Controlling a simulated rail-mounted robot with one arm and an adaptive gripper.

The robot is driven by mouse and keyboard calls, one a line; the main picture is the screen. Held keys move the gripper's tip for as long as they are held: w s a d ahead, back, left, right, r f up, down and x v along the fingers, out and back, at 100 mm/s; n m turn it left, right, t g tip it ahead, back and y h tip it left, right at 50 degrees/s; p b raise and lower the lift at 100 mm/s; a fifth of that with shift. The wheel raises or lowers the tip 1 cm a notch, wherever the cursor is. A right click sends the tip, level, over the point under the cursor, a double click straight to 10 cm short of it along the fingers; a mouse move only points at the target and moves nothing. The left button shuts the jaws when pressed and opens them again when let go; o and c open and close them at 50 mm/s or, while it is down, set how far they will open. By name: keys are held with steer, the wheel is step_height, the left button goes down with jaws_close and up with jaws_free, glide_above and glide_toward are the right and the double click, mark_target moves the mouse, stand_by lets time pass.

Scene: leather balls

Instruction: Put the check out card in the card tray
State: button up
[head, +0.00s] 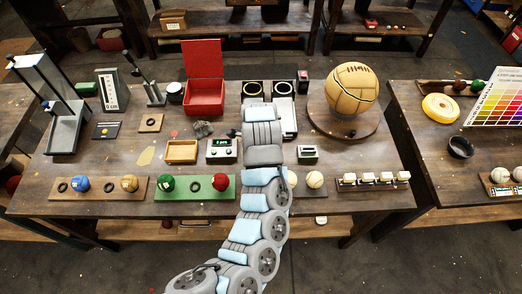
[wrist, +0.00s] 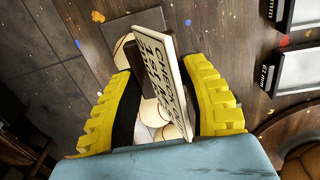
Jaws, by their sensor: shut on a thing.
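The check out card (wrist: 158,75) is white with bold black lettering, and it stands on edge between the yellow fingers of my gripper (wrist: 158,68) in the wrist view. My gripper is shut on the card. In the head view my own arm hides both the gripper and the card. A small shallow wooden tray (head: 182,161) stands on the middle table left of my arm. I cannot tell for certain whether it is the card tray.
Pale balls (wrist: 155,113) lie behind the card. A large leather ball (head: 352,88) sits on a round stand at right. Ball racks line the front edge.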

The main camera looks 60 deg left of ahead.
steer(key=shift+s+d+r+p, duration=0.3)
steer(key=shift+s+d, duration=0.15)
steer(key=shift+d, duration=0.1)
steer(key=shift+s+d+r+p, duration=0.25)
steer(key=shift+s+d+p, duration=0.05)
steer(key=shift+s+d, duration=0.2)
steer(key=shift+w, duration=0.15)
